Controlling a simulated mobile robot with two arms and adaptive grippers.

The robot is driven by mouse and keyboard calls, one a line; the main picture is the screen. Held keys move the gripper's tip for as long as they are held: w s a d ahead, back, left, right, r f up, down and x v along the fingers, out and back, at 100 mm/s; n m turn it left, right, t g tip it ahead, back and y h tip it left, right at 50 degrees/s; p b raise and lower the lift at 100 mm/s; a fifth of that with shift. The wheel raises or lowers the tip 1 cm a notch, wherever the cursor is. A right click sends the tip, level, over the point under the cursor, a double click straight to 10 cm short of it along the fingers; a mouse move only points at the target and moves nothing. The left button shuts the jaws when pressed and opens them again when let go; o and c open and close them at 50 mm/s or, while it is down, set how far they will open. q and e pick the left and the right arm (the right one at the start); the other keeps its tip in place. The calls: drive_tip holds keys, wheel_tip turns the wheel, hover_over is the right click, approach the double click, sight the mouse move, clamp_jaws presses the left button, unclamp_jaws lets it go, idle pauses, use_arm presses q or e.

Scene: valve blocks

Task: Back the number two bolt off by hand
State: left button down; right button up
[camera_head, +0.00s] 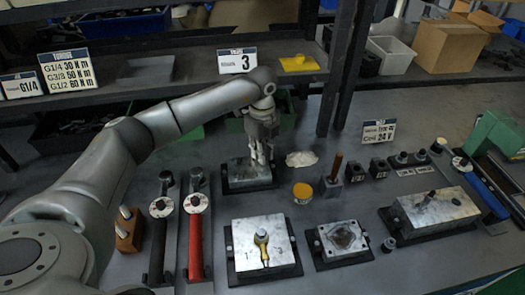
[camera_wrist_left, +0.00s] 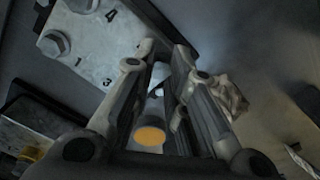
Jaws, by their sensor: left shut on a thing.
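The valve block (camera_head: 246,182) is a pale metal block on a dark base at the middle of the bench. In the left wrist view its top (camera_wrist_left: 98,50) shows the stamped numbers 4 and 1, with a hex bolt (camera_wrist_left: 54,43) by the 1 and another bolt by the 4. My left gripper (camera_head: 259,160) points down at the right part of this block. In the wrist view its fingers (camera_wrist_left: 163,58) are closed around a small grey piece, most likely a bolt; the fingers hide most of it and its number is not readable. My right gripper is not in view.
A yellow-lidded jar (camera_head: 302,191) and a crumpled pale cloth (camera_head: 301,158) lie right of the block. Red (camera_head: 196,235) and black (camera_head: 159,235) torque wrenches lie left. Other metal blocks (camera_head: 242,232) stand in front. A shelf post (camera_head: 340,70) rises behind.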

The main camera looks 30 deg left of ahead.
use_arm(q)
drive_tip(key=shift+s+f+n, duration=0.1)
drive_tip(key=shift+s+n, duration=0.05)
drive_tip(key=shift+n, duration=0.15)
drive_tip(key=c, duration=1.4)
unclamp_jaws()
drive_tip(key=shift+s+a, duration=0.1)
drive_tip(key=shift+s, duration=0.05)
drive_tip(key=shift+o, duration=0.2)
drive_tip(key=shift+w, duration=0.2)
drive_tip(key=shift+r, duration=0.3)
wheel_tip(320, 180, up, 12)
drive_tip(key=shift+f, duration=0.25)
